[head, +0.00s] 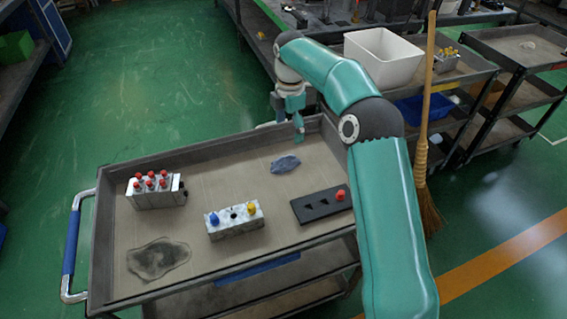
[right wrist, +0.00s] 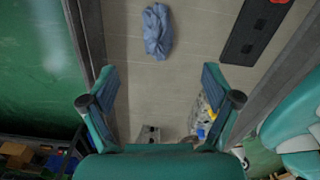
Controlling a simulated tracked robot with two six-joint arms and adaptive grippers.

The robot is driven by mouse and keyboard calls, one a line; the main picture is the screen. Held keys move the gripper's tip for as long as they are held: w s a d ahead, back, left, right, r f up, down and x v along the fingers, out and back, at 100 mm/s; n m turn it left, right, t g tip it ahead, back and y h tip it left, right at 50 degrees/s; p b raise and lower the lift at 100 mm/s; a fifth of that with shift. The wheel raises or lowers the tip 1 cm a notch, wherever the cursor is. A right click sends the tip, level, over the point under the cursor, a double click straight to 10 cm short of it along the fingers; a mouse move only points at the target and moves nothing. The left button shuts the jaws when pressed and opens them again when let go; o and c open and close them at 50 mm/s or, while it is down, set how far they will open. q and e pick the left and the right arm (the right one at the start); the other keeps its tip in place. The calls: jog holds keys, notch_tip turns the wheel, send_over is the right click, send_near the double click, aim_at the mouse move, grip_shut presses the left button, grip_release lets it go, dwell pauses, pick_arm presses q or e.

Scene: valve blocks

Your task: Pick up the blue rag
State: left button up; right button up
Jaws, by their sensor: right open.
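The blue rag (head: 286,164) lies crumpled on the cart's top tray (head: 225,165), near its far side. It also shows at the top of the right wrist view (right wrist: 158,30). My right gripper (head: 298,130) is above the far edge of the tray, just beyond the rag and apart from it. In the right wrist view its two fingers (right wrist: 158,80) are spread with nothing between them, and the rag lies ahead of the fingertips. My left gripper is not in view.
A black plate (head: 322,205) with a red knob lies right of the rag.

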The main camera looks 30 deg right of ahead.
aim_at(286, 157)
jog(key=f, duration=0.6)
jog(key=shift+w+a+f+b, duration=0.15)
jog(key=shift+a+f+b, duration=0.1)
jog(key=shift+b, duration=0.05)
jog(key=shift+a+f, duration=0.2)
jog(key=shift+f, duration=2.75)
jog(key=c, duration=1.1)
jog(key=shift+c, duration=0.2)
jog(key=shift+r, duration=0.1)
jog(key=shift+r, duration=0.8)
notch_tip(286, 157, up, 18)
jog(key=p, duration=0.3)
jog(key=shift+r+p, duration=0.15)
jog(key=shift+p, duration=0.25)
